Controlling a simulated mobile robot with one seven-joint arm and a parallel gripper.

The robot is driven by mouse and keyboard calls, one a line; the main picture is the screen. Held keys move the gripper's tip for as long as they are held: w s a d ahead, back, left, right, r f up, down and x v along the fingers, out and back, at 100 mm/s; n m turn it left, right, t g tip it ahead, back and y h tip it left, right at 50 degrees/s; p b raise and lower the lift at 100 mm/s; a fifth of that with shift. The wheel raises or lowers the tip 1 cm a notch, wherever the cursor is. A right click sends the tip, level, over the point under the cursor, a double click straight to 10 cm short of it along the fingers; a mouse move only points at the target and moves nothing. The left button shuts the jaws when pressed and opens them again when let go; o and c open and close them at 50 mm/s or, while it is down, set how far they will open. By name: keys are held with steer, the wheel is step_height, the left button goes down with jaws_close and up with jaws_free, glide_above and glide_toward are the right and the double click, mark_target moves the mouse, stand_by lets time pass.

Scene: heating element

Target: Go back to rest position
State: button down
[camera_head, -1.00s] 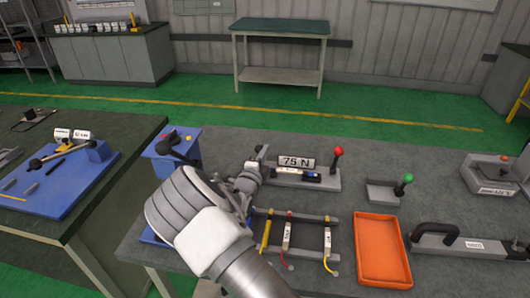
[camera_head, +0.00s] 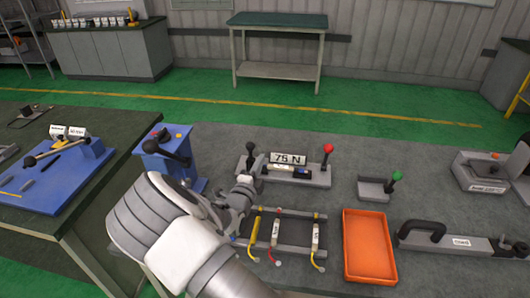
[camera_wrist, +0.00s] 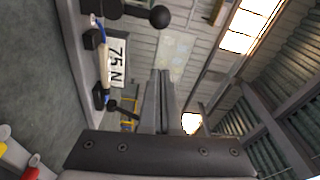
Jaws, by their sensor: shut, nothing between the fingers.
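My gripper (camera_head: 246,181) is at the end of my white and grey arm, above the grey workbench and just in front of the 75 N fixture (camera_head: 287,159). In the wrist view its two fingers (camera_wrist: 160,100) are together with nothing between them. The 75 N fixture has a black-knobbed lever at its left and a red-knobbed lever at its right. It also shows sideways in the wrist view, with its label (camera_wrist: 117,62). My arm partly hides the left side of the bench.
A blue press-like device (camera_head: 167,155) stands close to the left of my arm. A rack with several coloured-wire elements (camera_head: 276,237) lies below my gripper. To the right are an orange tray (camera_head: 369,246), a green-knobbed fixture (camera_head: 379,187) and a black-handled clamp (camera_head: 450,240).

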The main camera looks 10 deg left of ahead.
steer(key=s+d+r+m+g+h, duration=0.2)
steer(key=s+d+r+m+g, duration=0.2)
steer(key=d+m, duration=0.5)
steer(key=s+d+r+m+g+h, duration=0.3)
steer(key=s+d+m+g, duration=0.1)
steer(key=d+m, duration=0.45)
steer(key=s+d+r+m+g+h, duration=0.2)
steer(key=s+d+r+m+g, duration=0.25)
steer(key=d+m, duration=0.45)
steer(key=s+d+r+m+g+y, duration=0.1)
steer(key=s+r+m+y, duration=0.15)
steer(key=s+m, duration=0.4)
steer(key=s+d+r+m+g+y, duration=0.1)
steer(key=s+d+m+g+y, duration=0.15)
steer(key=s+m, duration=0.45)
steer(key=s+a+r+m+t+y, duration=0.3)
steer(key=s+a+r+m+y, duration=0.2)
steer(key=s+m, duration=0.4)
steer(key=m, duration=0.4)
steer(key=shift+a+r+t, duration=0.25)
steer(key=shift+t, duration=0.15)
steer(key=shift+d, duration=0.1)
